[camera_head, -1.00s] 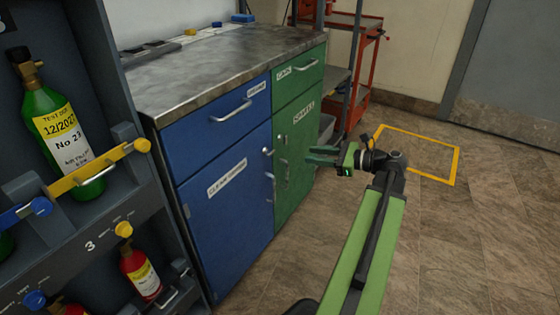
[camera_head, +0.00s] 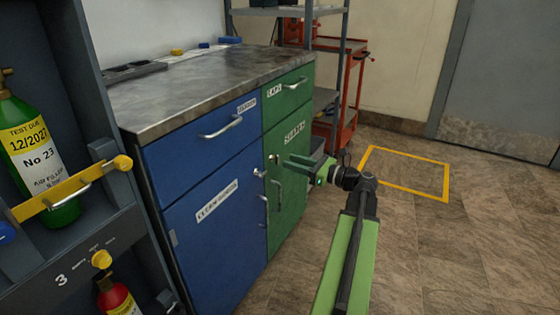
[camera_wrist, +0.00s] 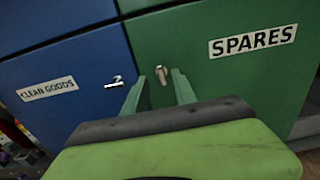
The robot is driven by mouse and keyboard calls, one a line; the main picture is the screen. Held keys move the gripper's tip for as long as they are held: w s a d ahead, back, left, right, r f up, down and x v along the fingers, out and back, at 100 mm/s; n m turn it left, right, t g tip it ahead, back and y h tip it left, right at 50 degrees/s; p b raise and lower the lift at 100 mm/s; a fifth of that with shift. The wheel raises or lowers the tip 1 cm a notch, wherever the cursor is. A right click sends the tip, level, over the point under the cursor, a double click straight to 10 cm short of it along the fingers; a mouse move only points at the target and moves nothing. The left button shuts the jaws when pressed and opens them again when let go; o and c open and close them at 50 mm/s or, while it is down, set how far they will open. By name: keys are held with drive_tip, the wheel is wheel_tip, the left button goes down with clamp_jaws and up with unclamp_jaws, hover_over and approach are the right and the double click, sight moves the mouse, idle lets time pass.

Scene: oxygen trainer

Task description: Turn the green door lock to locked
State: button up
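The green door (camera_head: 288,195), labelled SPARES, is closed on the right half of the cabinet; it also fills the wrist view's upper right (camera_wrist: 220,75). Its lock (camera_wrist: 161,75) is a small metal turn piece, roughly upright in the wrist view. In the head view the lock (camera_head: 273,158) is small, near the door's upper left edge. My gripper (camera_head: 294,160) is in front of the green door. In the wrist view its two green fingers (camera_wrist: 159,78) are apart, with the lock showing between their tips. Whether the fingertips reach around it I cannot tell.
The blue door (camera_head: 215,235), labelled CLEAN GOODS, has its own lock (camera_wrist: 115,82) left of my fingers. A cylinder rack (camera_head: 75,200) stands at the near left. A red trolley (camera_head: 350,90) is behind the cabinet. The floor right of my arm is clear.

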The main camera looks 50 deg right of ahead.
sight(278, 158)
drive_tip(key=x, duration=0.4)
drive_tip(key=shift+w, duration=0.35)
drive_tip(key=shift+a, duration=0.1)
clamp_jaws()
